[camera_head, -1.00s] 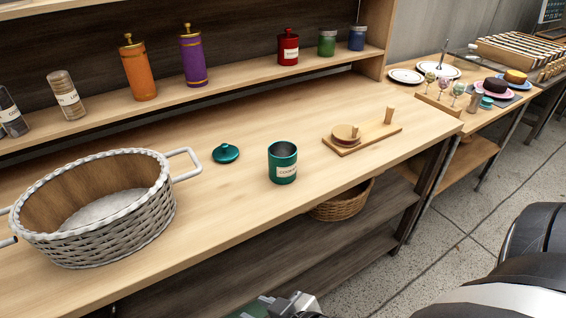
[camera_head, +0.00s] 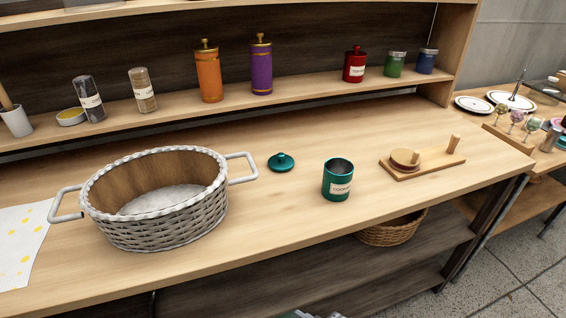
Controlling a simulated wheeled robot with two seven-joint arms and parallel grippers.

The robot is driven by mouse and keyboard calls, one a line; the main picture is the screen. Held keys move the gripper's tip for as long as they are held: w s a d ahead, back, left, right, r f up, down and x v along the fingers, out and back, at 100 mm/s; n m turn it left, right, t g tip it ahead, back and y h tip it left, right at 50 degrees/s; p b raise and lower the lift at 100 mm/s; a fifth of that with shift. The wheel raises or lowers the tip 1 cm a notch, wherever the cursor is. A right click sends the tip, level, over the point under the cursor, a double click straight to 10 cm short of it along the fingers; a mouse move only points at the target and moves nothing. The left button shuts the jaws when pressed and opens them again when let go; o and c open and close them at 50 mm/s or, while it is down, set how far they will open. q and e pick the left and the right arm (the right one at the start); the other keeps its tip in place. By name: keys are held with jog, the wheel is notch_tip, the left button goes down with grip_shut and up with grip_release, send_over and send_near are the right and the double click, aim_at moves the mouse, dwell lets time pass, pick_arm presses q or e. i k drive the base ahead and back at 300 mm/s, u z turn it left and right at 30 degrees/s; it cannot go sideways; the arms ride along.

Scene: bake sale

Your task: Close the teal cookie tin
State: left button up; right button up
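The teal cookie tin (camera_head: 338,182) stands upright on the wooden counter, right of centre, with its mouth open and a pale label on its front. Its teal lid (camera_head: 282,162) lies on the counter to the left of the tin and a little behind it, knob up, apart from the tin. At the bottom edge of the head view a small grey piece of my own arm or gripper shows, too cut off to read. No gripper fingers can be made out, and neither gripper touches the tin or lid.
A white wicker basket (camera_head: 165,228) with handles stands left of the lid. A wooden peg board (camera_head: 440,160) lies right of the tin. A shelf behind holds orange (camera_head: 209,76) and purple (camera_head: 261,68) canisters, a red tin (camera_head: 354,66) and jars. The counter (camera_head: 300,225) before the tin is clear.

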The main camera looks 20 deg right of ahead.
aim_at(337, 180)
jog(key=u, duration=2.25)
jog(key=k, duration=1.25)
jog(key=z, duration=1.5)
